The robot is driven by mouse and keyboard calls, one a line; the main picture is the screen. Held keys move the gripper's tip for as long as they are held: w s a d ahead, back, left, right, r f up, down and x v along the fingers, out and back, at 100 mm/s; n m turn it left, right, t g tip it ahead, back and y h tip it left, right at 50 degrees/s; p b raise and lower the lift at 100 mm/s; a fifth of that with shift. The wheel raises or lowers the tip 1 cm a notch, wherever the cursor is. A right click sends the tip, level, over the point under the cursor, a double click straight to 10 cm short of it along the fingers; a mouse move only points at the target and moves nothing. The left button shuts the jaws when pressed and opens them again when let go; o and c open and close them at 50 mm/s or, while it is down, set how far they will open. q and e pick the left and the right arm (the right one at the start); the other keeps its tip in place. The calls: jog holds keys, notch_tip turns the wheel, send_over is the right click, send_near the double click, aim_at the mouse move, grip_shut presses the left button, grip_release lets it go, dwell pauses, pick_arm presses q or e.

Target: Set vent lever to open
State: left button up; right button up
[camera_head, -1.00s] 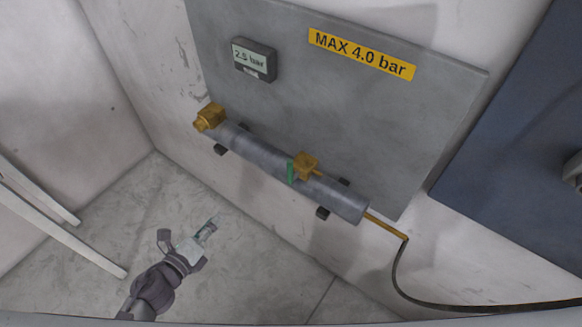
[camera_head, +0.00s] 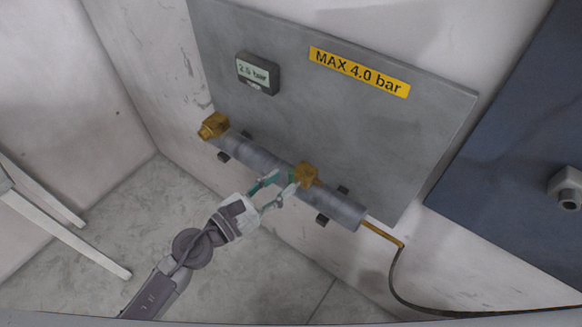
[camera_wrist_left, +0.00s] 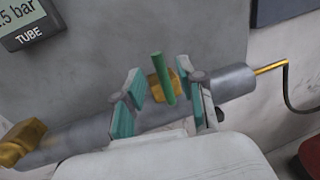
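The vent lever is a green handle (camera_wrist_left: 163,78) on a brass valve (camera_head: 306,175) fitted to a grey tube (camera_head: 258,158). In the left wrist view the handle stands between the spread fingers of my left gripper (camera_wrist_left: 160,98), with gaps on both sides. My left gripper (camera_head: 276,190) is open just in front of the valve in the head view. There its fingers and the valve make the green handle hard to make out. My right gripper is not in view.
A gauge (camera_head: 257,73) and a yellow "MAX 4.0 bar" label (camera_head: 359,71) are on the grey panel (camera_head: 300,115). A brass fitting (camera_head: 214,126) caps the tube's left end. A black hose (camera_head: 440,309) runs right from a brass pipe (camera_head: 383,234).

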aim_at(289, 178)
pick_arm(q)
jog(key=shift+p+x, duration=0.3)
jog(key=shift+x, duration=1.65)
grip_shut()
